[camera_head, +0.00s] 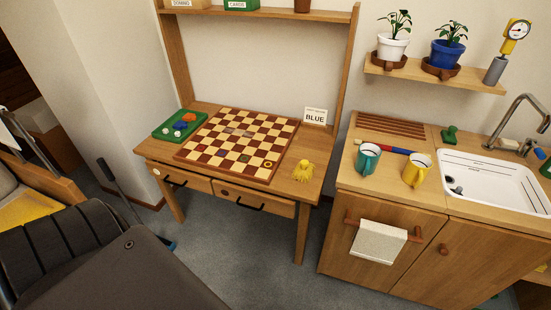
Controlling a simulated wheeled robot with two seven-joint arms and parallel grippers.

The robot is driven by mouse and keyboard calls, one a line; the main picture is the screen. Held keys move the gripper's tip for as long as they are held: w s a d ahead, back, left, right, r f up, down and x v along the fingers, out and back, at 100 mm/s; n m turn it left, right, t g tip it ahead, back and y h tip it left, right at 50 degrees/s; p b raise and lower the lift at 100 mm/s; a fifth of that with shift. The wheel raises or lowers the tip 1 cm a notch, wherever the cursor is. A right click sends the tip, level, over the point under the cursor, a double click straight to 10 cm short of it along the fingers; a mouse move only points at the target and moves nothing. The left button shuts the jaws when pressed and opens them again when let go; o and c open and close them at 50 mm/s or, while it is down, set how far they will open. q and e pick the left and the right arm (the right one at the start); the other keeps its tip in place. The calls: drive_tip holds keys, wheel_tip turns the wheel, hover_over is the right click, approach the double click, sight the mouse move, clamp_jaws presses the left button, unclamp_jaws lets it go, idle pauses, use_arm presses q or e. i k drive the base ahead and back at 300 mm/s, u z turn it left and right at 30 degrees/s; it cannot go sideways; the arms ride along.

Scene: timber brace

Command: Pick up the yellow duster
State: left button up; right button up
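A small crumpled yellow thing (304,171), which looks like the yellow duster, sits on the right end of the wooden desk (290,190). It lies just right of the checkerboard (240,143), with a small gap between them. Nothing covers it. Neither of my grippers is in view.
A green tray (179,125) with small coloured items lies left of the board. Right of the desk, a sink counter holds a teal mug (368,158) and a yellow mug (416,170). Grey floor shows between desk and cabinet.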

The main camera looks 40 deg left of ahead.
sight(304, 170)
drive_tip(key=u, duration=0.95)
drive_tip(key=i, duration=0.8)
drive_tip(key=u, duration=0.85)
